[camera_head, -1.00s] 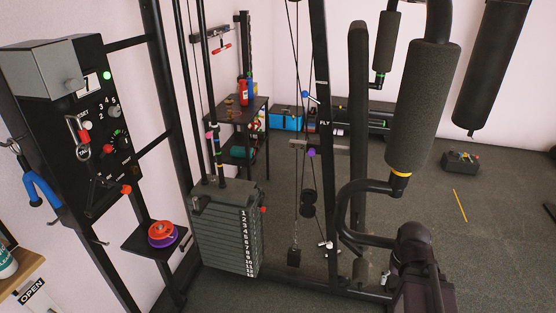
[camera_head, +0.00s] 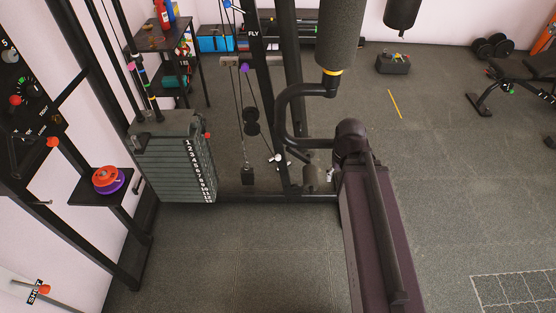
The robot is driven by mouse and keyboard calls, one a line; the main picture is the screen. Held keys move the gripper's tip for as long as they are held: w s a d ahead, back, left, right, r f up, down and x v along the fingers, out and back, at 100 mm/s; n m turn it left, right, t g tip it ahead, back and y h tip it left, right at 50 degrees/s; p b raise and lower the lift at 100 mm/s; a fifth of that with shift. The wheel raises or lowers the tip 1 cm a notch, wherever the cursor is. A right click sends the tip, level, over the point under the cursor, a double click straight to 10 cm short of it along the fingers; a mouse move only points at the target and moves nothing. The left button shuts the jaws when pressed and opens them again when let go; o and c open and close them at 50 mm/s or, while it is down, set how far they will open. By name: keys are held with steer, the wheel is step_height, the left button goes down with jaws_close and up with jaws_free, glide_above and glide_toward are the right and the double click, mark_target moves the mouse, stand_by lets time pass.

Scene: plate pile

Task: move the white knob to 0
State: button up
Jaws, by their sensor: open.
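A black control panel (camera_head: 22,122) is cut off by the left edge of the head view. A small pale round thing (camera_head: 11,57) by the number 5 at its upper part may be the white knob; it is too small and cut off to tell its setting. No 0 mark can be read. My gripper is not in view.
A small black shelf (camera_head: 88,199) holds orange and purple discs (camera_head: 108,180). A numbered weight stack (camera_head: 175,165) stands right of it. A padded bench (camera_head: 380,240) runs down the middle. Floor (camera_head: 250,255) between stack and bench is clear.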

steer(key=shift+o, duration=0.8)
steer(key=w+a+f+t+y+b, duration=0.1)
steer(key=w+f+b, duration=0.1)
steer(key=f+b, duration=1.5)
steer(key=w+a+f+m+t+b, duration=0.1)
steer(key=w+a+f+b, duration=0.1)
steer(key=f+b, duration=1.5)
steer(key=w+a+f+y+b, duration=0.1)
steer(key=w+f+b, duration=0.2)
steer(key=f+b, duration=1.35)
steer(key=w+a+m+t+y+b, duration=0.4)
steer(key=w+a+m+t+b, duration=0.25)
steer(key=w+a, duration=0.35)
steer(key=w+a+r+m+t+h, duration=0.2)
steer(key=w+r+m+t, duration=0.2)
steer(key=m, duration=0.9)
steer(key=w+a+r+m+t+h, duration=0.3)
steer(key=w+r+m+t, duration=0.2)
steer(key=m, duration=0.8)
step_height(320, 180, up, 2)
steer(key=shift+w+r+h+b, duration=0.1)
steer(key=shift+w+h+b, duration=0.2)
steer(key=shift+w+b, duration=0.2)
